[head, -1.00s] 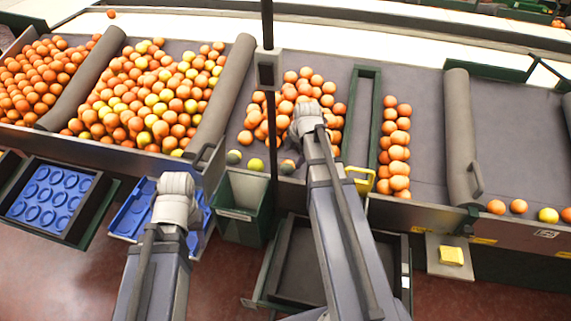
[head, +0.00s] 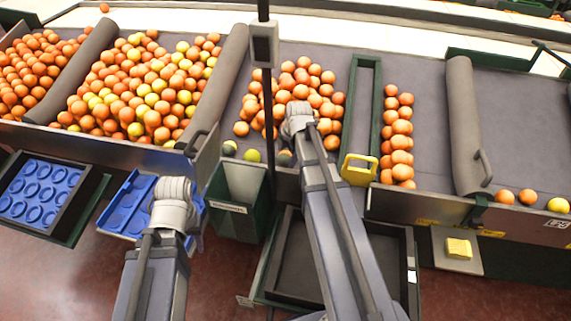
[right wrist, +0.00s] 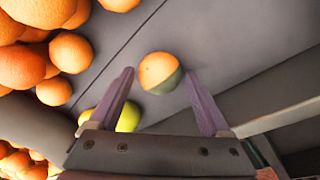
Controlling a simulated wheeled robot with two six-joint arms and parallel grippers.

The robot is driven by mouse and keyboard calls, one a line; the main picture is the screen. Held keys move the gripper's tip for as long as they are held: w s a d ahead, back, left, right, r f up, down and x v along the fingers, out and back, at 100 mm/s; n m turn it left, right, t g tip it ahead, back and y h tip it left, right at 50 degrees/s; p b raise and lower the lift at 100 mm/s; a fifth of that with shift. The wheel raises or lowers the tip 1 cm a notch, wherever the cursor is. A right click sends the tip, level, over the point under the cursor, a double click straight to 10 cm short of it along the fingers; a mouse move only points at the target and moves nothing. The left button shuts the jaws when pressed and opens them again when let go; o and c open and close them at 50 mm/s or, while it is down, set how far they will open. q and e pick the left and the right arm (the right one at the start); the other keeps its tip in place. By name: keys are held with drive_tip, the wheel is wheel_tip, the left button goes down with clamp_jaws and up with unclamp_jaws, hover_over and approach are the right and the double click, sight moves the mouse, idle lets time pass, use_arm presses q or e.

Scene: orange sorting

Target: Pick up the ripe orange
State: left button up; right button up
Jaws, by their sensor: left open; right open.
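A pile of oranges (head: 290,90) lies on the grey belt in front of my right arm. In the right wrist view, one orange with a green patch (right wrist: 158,70) lies apart from the pile, just beyond the gap between my right gripper's fingertips (right wrist: 158,75). The fingers are open and hold nothing. A yellow-green fruit (right wrist: 129,117) is partly hidden behind the left finger. In the head view, my right wrist hides its fingers. My left gripper (head: 175,195) is above a blue tray (head: 118,208); its fingers are mostly hidden.
A green bin (head: 238,190) and an open dark drawer (head: 276,262) stand before the belt. A green-framed divider (head: 360,105) separates the pile from a column of oranges (head: 399,130). A yellow handle (head: 359,170) is right of my right arm. Mixed fruit (head: 140,90) fills the left section.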

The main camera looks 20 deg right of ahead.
sight(286, 154)
drive_tip(key=shift+w+f, duration=0.15)
drive_tip(key=shift+f, duration=0.4)
use_arm(q)
drive_tip(key=shift+f, duration=0.45)
use_arm(e)
drive_tip(key=shift+r, duration=0.15)
drive_tip(key=c, duration=1.2)
use_arm(q)
wheel_tip(286, 154, up, 10)
drive_tip(key=p, duration=1)
use_arm(e)
wheel_tip(286, 154, up, 10)
